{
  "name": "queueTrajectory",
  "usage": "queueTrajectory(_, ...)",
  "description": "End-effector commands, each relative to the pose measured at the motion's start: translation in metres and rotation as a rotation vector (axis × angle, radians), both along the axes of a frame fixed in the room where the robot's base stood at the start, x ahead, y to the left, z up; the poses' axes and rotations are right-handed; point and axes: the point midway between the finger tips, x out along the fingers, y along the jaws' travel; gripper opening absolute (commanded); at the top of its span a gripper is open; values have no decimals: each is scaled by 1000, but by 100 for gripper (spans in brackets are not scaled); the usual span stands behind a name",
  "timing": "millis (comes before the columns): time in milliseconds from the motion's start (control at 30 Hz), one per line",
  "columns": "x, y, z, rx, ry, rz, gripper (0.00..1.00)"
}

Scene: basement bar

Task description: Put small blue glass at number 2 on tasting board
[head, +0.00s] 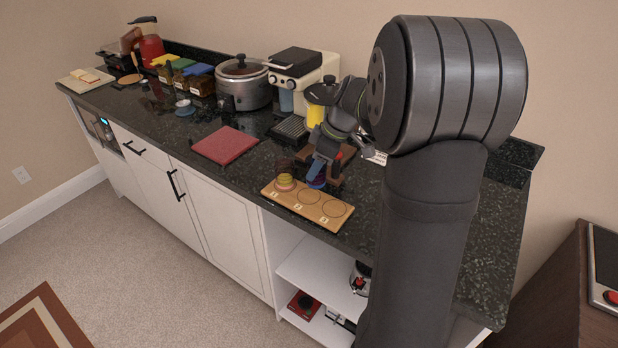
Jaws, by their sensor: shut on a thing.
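The wooden tasting board (268,189) lies near the front edge of the counter, with three circles numbered 1, 2 and 3 from left to right. A small yellowish and pink glass (285,182) stands on circle 1. Circles 2 and 3 look empty. My gripper (317,172) points down and is shut on the small blue glass (317,183). The glass is at the board's back edge, just behind circle 2 in the picture. The fingers partly hide it, and I cannot tell whether it touches the board.
A brown stand (335,178) with a small red item is close behind my gripper. A red mat (225,145) lies to the left. A coffee machine (297,75) and a slow cooker (243,82) stand at the back. The counter between mat and board is clear.

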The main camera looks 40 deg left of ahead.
Motion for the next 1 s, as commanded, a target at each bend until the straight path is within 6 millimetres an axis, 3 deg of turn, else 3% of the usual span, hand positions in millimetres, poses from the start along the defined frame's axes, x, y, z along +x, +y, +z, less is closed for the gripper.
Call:
queueTrajectory(200,-4,19,-12,0,-1,0,18)
queueTrajectory(567,-4,19,-50,0,1,-2,18)
queueTrajectory(933,-4,19,-55,0,0,-1,18)
queueTrajectory(967,-4,19,-55,0,0,-1,50)
queueTrajectory(1000,-4,19,-55,0,0,-1,58)
